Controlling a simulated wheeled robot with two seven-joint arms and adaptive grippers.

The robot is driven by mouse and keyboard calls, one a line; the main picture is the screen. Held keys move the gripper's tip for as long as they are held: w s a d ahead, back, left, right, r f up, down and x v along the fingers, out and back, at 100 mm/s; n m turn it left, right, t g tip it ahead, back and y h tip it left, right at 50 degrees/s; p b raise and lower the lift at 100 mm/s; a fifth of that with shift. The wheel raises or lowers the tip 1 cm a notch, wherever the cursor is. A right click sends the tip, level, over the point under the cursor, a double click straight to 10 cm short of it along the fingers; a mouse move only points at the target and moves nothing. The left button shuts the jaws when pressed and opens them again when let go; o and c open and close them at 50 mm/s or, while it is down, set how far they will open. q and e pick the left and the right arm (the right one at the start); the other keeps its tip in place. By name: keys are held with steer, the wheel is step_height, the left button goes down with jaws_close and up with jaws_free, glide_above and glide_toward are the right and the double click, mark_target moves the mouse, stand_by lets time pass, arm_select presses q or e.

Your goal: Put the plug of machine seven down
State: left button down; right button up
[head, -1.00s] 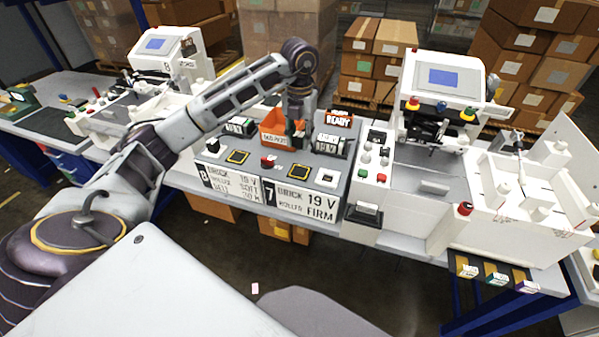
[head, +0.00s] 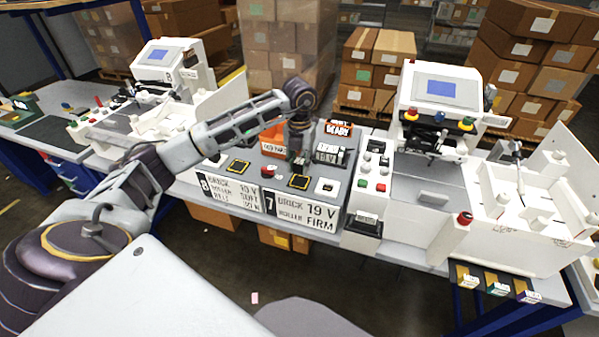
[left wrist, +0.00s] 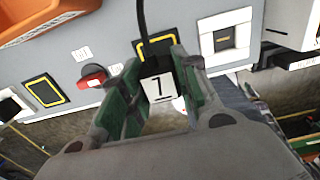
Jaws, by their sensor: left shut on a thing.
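My left gripper (head: 299,161) is shut on the plug of machine seven (left wrist: 160,87), a dark block with a white label reading 7. A black cable (left wrist: 143,22) runs up from it in the left wrist view. The gripper is over the yellow-framed dark pad (head: 299,182) behind the sign 7 (head: 303,214). In the left wrist view this pad (left wrist: 158,43) is partly hidden by the plug. I cannot tell whether the plug touches the panel. My right gripper is not in view.
A red switch (head: 268,171) and a second yellow-framed pad (head: 238,166) lie to the left. A white socket plate (head: 326,187) lies to the right. An orange bin (head: 271,139) stands behind. The white machine (head: 437,90) with a screen stands further right.

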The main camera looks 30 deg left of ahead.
mark_target(300, 172)
arm_select(q)
steer(key=shift+f, duration=1.85)
steer(key=shift+f, duration=0.1)
steer(key=c, duration=1.1)
jaws_free()
steer(key=shift+o, duration=0.2)
steer(key=shift+r, duration=0.2)
steer(key=shift+r+b, duration=0.4)
steer(key=shift+r, duration=5.5)
